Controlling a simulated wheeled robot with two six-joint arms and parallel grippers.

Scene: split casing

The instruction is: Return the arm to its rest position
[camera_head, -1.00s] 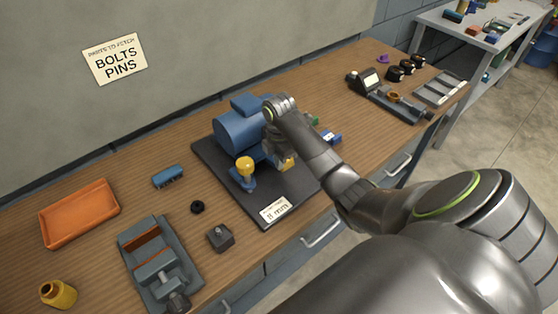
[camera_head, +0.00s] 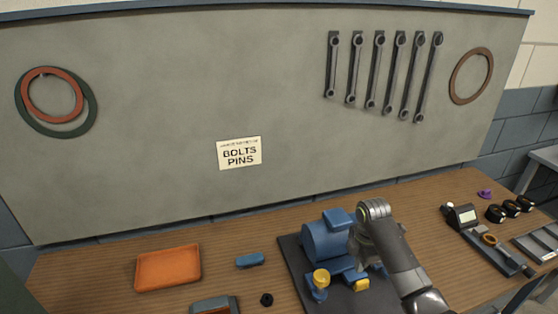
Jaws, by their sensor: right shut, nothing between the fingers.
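My right arm reaches in from the lower right, over the bench. Its gripper (camera_head: 361,250) is beside the blue casing (camera_head: 325,238), at the casing's right side, shut and empty; its fingertips are mostly hidden behind its own wrist. I cannot tell whether it touches the casing. The casing stands on a dark mat (camera_head: 290,256), with a yellow-topped blue part (camera_head: 320,281) at its front left and a yellow piece (camera_head: 361,285) at its front right. My left gripper is not in view.
An orange tray (camera_head: 168,269), a blue block (camera_head: 250,260) and a black ring (camera_head: 267,299) lie left of the mat. A gauge device (camera_head: 462,215) and black rings stand at right. A wall panel (camera_head: 150,120) with hanging wrenches rises behind. Bare bench lies between mat and gauge.

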